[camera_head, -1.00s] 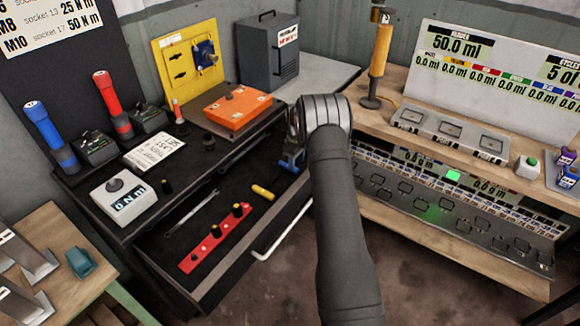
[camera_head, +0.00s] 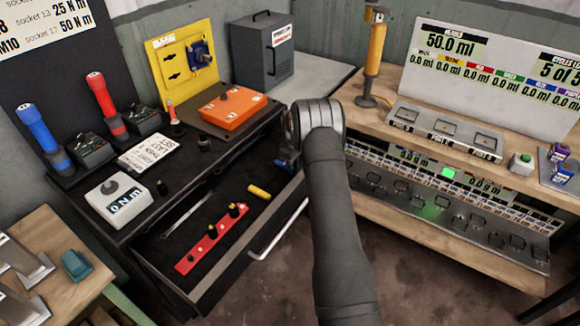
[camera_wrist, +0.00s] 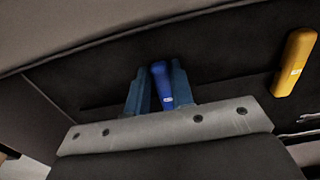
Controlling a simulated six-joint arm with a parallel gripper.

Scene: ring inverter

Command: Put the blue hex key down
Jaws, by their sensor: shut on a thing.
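The blue hex key (camera_wrist: 161,86) shows in the wrist view between the two blue-grey fingers of my gripper (camera_wrist: 158,92), which is shut on it. Only the key's blue handle part shows; the rest is hidden. In the head view my gripper (camera_head: 287,163) is at the right end of the open black drawer (camera_head: 230,262), largely hidden behind my own wrist. The dark drawer floor (camera_wrist: 215,65) lies behind the key in the wrist view. I cannot tell whether the key touches it.
An orange box (camera_head: 232,107) stands on the cabinet top. A wooden shelf unit (camera_head: 430,238) stands close on the right.

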